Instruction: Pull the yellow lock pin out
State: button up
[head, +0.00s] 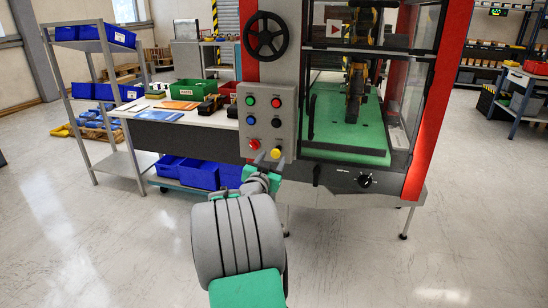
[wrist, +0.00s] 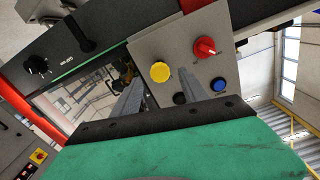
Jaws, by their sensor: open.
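The yellow lock pin (head: 276,153) is a round yellow knob at the lower right of the grey control panel (head: 268,132). In the wrist view the yellow knob (wrist: 160,72) shows large, between the tips of my two fingers. My gripper (head: 268,161) is open and empty, pointing at the panel's lower edge, just below and left of the knob in the head view. In the wrist view my gripper (wrist: 164,78) has one finger on each side of the knob's line. I cannot tell how much gap is left in depth.
A red knob (head: 254,144) sits beside the yellow one, with several coloured buttons above. A black handwheel (head: 265,36) is over the panel. The glazed machine cell with a green floor (head: 345,135) is to the right. A bench with blue bins (head: 198,174) stands left.

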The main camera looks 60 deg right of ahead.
jog(key=v, duration=0.5)
